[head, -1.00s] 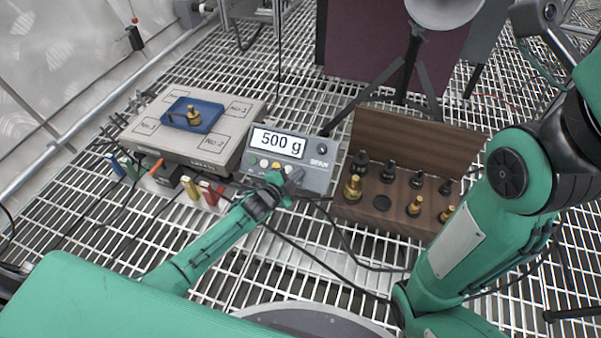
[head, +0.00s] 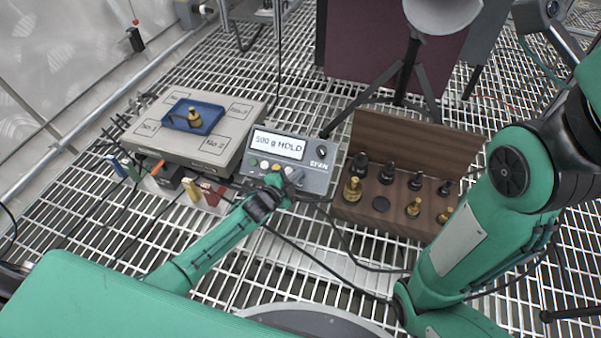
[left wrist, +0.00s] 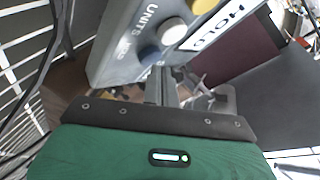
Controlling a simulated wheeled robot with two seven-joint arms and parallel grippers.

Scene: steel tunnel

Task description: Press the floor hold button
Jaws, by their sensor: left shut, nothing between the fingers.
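The grey scale indicator (head: 318,178) stands on the grating with a lit display (head: 278,145) reading "500 g HOLD". A row of round buttons sits below the display. My left gripper (head: 291,180) is shut and empty, at the indicator's lower front.
A scale platform (head: 185,147) with a blue tray (head: 212,110) holding a brass weight (head: 194,118) stands left. An open wooden weight box (head: 405,135) stands right. Coloured blocks (head: 191,189) are in front of the platform. Cables cross the grating. A tripod (head: 405,70) stands behind.

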